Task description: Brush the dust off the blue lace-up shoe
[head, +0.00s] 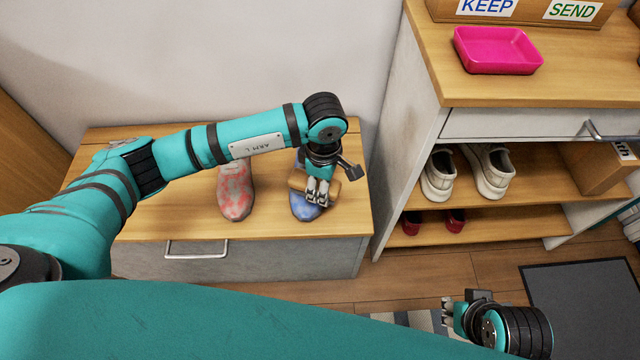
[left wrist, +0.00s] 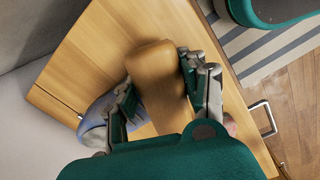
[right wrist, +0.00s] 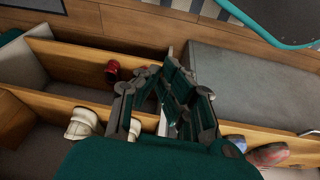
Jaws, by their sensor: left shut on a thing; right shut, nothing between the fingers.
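The blue shoe (head: 302,208) stands on the wooden top of a low bench, partly hidden under my left gripper. My left gripper (head: 318,196) is shut on a wooden brush (head: 298,181), over the shoe. The brush's wooden back (left wrist: 158,80) shows between the fingers in the left wrist view, with part of the blue shoe (left wrist: 96,122) beside them. Whether the bristles touch the shoe is hidden. My right gripper (head: 449,314) is shut and empty, low at the right over the floor, away from the shoe.
A red-and-grey shoe (head: 235,192) stands left of the blue one on the bench (head: 160,222). To the right, a shelf unit holds white sneakers (head: 490,172), small red shoes (head: 455,221) and a pink tray (head: 497,50) on top. A dark mat (head: 585,300) lies on the floor.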

